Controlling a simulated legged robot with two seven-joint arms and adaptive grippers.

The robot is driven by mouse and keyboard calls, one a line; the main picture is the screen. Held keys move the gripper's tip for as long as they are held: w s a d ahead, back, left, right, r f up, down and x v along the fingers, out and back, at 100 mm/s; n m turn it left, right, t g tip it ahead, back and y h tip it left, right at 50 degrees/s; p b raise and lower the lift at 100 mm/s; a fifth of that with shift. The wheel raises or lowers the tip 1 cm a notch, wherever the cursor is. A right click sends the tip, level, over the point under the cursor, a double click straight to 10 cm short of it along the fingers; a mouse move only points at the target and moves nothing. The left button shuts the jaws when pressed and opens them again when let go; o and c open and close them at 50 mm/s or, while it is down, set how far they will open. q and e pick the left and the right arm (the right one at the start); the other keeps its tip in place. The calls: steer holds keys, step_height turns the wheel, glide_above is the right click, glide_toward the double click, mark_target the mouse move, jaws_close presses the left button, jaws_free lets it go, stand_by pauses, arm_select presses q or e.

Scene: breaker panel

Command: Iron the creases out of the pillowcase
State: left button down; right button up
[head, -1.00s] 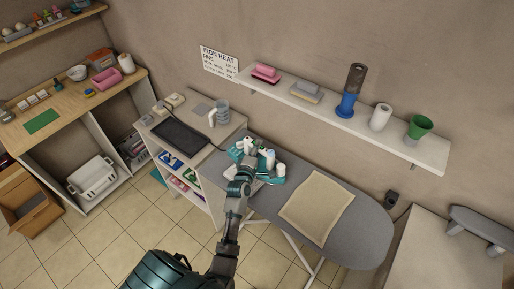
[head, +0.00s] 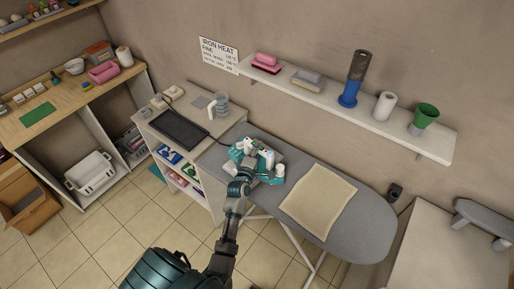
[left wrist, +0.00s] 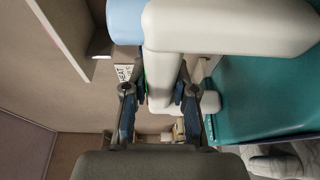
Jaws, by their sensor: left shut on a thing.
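The pillowcase (head: 318,201) is a beige cloth lying flat on the grey ironing board (head: 362,229). I cannot make out its creases at this size. The teal and white iron (head: 278,171) is at the left end of the board, left of the pillowcase and apart from it. My left gripper (head: 249,160) is shut on the iron. The left wrist view shows the iron's pale handle (left wrist: 160,72) between the fingers and its teal body (left wrist: 265,98) at the right. Whether the iron touches the board is hidden. My right gripper is not in view.
A cabinet with a dark tray (head: 180,131) and a grey mug (head: 221,104) adjoins the board's left end. The board right of the pillowcase is clear.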

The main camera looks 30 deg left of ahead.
arm_select(q)
steer(key=shift+a+r, duration=0.15)
steer(key=shift+a+f, duration=0.1)
steer(key=shift+f, duration=0.25)
steer(key=shift+f+b, duration=0.15)
steer(key=shift+b, duration=0.15)
